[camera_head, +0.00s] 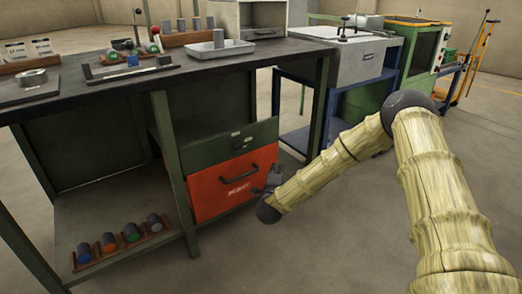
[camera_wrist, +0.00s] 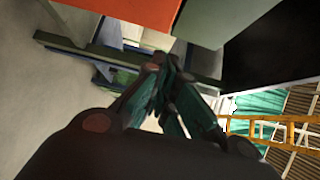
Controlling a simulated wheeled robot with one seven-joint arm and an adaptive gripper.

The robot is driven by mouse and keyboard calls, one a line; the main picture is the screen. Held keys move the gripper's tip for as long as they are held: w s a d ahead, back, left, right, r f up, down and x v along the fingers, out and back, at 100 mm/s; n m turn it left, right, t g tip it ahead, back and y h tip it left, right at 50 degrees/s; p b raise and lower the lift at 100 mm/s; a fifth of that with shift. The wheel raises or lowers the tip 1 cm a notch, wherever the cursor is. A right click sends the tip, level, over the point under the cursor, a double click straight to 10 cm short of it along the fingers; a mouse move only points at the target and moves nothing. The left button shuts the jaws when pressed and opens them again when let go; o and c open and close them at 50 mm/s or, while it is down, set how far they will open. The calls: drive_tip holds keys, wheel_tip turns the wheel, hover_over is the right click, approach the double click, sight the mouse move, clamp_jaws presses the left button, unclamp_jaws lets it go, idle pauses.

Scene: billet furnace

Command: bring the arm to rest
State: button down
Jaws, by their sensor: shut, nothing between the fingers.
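My arm (camera_head: 345,150) reaches forward and down from the right side of the head view, bent at a dark elbow joint. My gripper (camera_head: 273,178) is low in front of the bench, close to the orange drawer (camera_head: 235,184); I cannot tell if they touch. In the wrist view my gripper (camera_wrist: 165,75) shows its dark and teal fingers together, shut with nothing between them. The orange drawer shows at the top of the wrist view (camera_wrist: 120,8).
The bench (camera_head: 110,85) carries a grey tray (camera_head: 215,50) and racks. On its lower shelf a wooden rack (camera_head: 120,250) holds several cylinders. Behind stand a furnace-like box (camera_head: 350,60) on a blue frame and a green machine (camera_head: 415,50). Floor is free in front.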

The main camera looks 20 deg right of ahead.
drive_tip(key=s+a+f+n+g+y, duration=0.3)
drive_tip(key=s+a+f+n+y, duration=0.2)
drive_tip(key=s+a+f+n, duration=0.45)
drive_tip(key=s+a+f+n+g+y, duration=0.35)
drive_tip(key=s+a+f, duration=0.35)
drive_tip(key=s+f, duration=0.5)
drive_tip(key=s+d+f+n+g, duration=0.1)
drive_tip(key=s+f+n+g, duration=0.15)
drive_tip(key=s, duration=0.85)
drive_tip(key=s+d+f+n+g, duration=0.1)
drive_tip(key=s+n+g, duration=0.25)
drive_tip(key=s, duration=0.75)
drive_tip(key=s+d+f+n+g, duration=0.2)
drive_tip(key=s+n+g, duration=0.15)
drive_tip(key=s, duration=0.85)
wheel_tip(320, 180, up, 38)
drive_tip(key=p, duration=3.8)
drive_tip(key=shift+s+n, duration=0.15)
drive_tip(key=shift+n, duration=0.3)
drive_tip(key=shift+f, duration=0.1)
